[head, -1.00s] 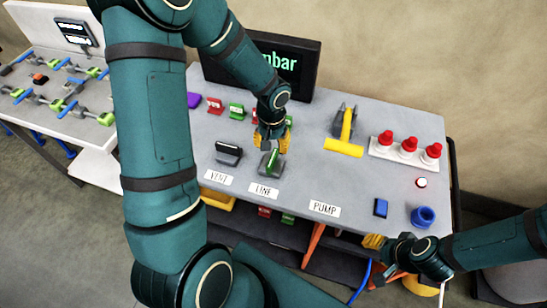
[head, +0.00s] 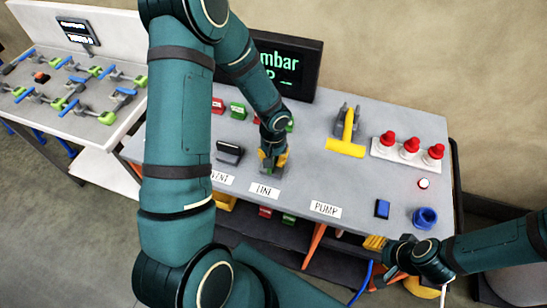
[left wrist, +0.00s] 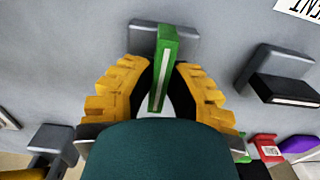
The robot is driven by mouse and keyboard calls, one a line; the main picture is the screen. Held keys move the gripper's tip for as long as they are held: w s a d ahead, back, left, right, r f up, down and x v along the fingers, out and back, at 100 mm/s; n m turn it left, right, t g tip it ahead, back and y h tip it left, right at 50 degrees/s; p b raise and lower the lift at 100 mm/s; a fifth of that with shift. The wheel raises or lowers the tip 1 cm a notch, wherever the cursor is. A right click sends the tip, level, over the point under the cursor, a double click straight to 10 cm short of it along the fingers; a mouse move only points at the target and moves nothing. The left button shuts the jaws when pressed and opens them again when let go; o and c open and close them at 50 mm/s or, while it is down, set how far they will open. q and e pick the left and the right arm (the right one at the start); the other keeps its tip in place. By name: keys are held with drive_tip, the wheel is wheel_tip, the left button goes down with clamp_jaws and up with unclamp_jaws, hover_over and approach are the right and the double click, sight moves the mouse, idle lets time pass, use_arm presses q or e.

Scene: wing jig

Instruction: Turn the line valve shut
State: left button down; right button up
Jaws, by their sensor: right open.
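The line valve (left wrist: 163,60) has a grey base and a green handle; in the head view its base (head: 271,173) is behind the LINE label (head: 264,191). My left gripper (head: 273,157) is down at this valve. In the left wrist view its yellow fingers (left wrist: 160,75) stand open on either side of the green handle, with narrow gaps beside the handle's upper part; contact lower down cannot be told. The handle points roughly along the fingers. My right gripper (head: 378,243) is open and empty off the bench's front right edge.
The vent valve (head: 229,152) with a dark handle is left of the line valve. A yellow-handled pump valve (head: 346,135), red-capped parts (head: 409,145), a blue block (head: 382,208) and a blue cup (head: 424,218) are to the right. A display (head: 283,68) stands behind.

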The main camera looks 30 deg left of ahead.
idle(0.5)
use_arm(q)
drive_tip(key=m+b, duration=0.1)
drive_tip(key=m, duration=0.7)
drive_tip(key=shift+s+m+b, duration=0.1)
drive_tip(key=shift+m+b, duration=0.2)
drive_tip(key=m, duration=0.4)
drive_tip(key=shift+m, duration=0.3)
drive_tip(key=m+p, duration=0.1)
drive_tip(key=m, duration=0.3)
drive_tip(key=shift+m, duration=0.3)
drive_tip(key=c, duration=1)
unclamp_jaws()
drive_tip(key=shift+o, duration=0.2)
